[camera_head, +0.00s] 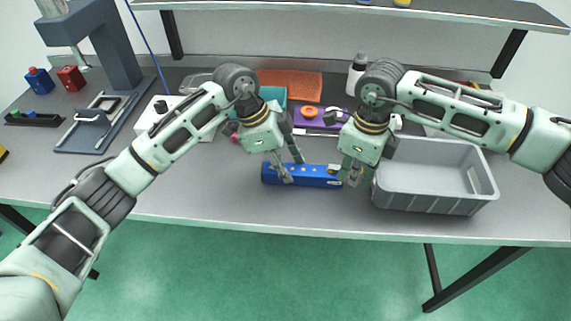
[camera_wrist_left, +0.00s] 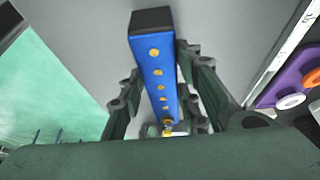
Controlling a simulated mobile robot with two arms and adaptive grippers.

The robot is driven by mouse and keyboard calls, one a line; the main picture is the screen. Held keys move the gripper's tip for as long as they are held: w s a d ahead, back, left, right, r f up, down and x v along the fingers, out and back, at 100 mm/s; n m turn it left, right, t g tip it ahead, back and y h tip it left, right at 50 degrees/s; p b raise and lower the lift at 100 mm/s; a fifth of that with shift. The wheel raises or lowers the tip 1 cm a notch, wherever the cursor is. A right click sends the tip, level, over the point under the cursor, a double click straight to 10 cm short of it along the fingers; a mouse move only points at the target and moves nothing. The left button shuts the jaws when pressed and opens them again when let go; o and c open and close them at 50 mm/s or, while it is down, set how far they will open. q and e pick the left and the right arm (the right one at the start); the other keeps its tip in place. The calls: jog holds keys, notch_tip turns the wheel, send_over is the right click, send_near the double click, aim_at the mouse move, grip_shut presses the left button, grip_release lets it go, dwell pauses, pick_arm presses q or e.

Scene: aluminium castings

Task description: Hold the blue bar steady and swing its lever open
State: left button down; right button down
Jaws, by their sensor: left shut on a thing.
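The blue bar (camera_head: 305,175) lies on the grey table near its front edge, with a row of brass-coloured dots along it. In the left wrist view the bar (camera_wrist_left: 157,75) runs between my fingers and has a black end. My left gripper (camera_head: 284,168) is shut on the bar, left of its middle; its fingers (camera_wrist_left: 155,90) flank the bar's sides. A small brass-coloured part (camera_head: 332,171) shows at the bar's right end; I cannot tell whether it is the lever. My right gripper (camera_head: 352,178) is beside that end, fingers pointing down; its finger gap and any contact are unclear.
A grey crate (camera_head: 435,203) stands close to the right of my right gripper. Behind the bar are a purple tray (camera_head: 312,118), an orange mat (camera_head: 290,85) and a white bottle (camera_head: 356,72). The table in front of the bar is clear up to its edge.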

notch_tip(320, 180, up, 7)
jog(key=s, duration=0.1)
jog(key=shift+a, duration=0.3)
dwell(0.5)
jog(key=shift+f, duration=0.1)
pick_arm(q)
jog(key=c, duration=1.2)
grip_release()
